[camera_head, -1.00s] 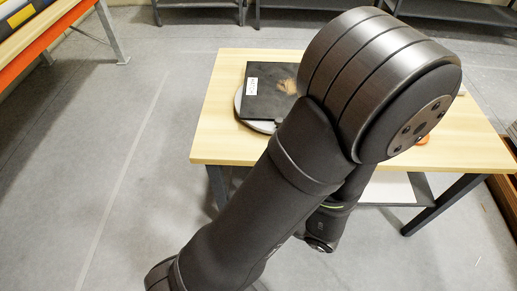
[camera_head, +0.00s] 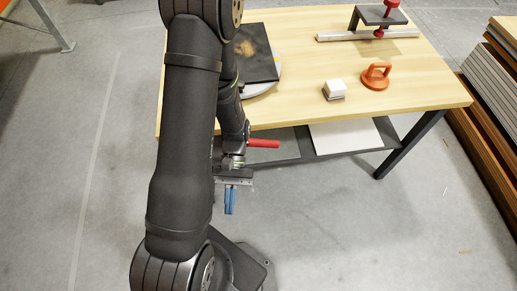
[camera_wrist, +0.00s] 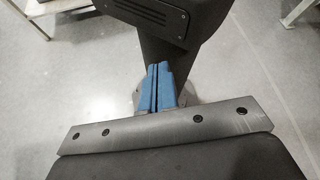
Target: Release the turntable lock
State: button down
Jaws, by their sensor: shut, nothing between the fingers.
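The turntable, a pale grey disc (camera_head: 262,89) with a black square plate (camera_head: 262,62) on it, sits on the left part of the wooden table, partly hidden by my arm. A red handle (camera_head: 263,143) sticks out to the right beside my wrist, below the table's front edge. Its left end is hidden, and I cannot tell what it is fixed to. My gripper (camera_head: 230,208) points down over the floor in front of the table, below the red handle and apart from it. Its blue fingers (camera_wrist: 163,88) are together and empty in the wrist view.
An orange two-cup lifter (camera_head: 375,76) and a small white block (camera_head: 334,90) stand on the table (camera_head: 420,85). A dark bracket with red knobs (camera_head: 380,17) and a metal rail (camera_head: 350,37) are at the back. Stacked boards (camera_head: 490,110) lie at the right. The floor in front is free.

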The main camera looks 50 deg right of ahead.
aim_at(263, 143)
jog(key=w+d+f+n+g+h, duration=0.2)
jog(key=d+f+n+g+h, duration=0.3)
jog(key=d+n+g+h, duration=0.5)
jog(key=w+d+f+n+t+h, duration=0.3)
jog(key=w+f+n+t+h, duration=0.2)
jog(key=w+n+h, duration=0.5)
jog(key=w+h, duration=0.1)
jog(key=h, duration=0.1)
jog(key=shift+w+d+h, duration=0.15)
jog(key=shift+w+h, duration=0.2)
jog(key=shift+h, duration=0.05)
jog(key=shift+f, duration=0.1)
jog(key=s+d+r, duration=0.2)
jog(key=s+d, duration=0.5)
jog(key=d, duration=0.2)
jog(key=shift+r, duration=0.3)
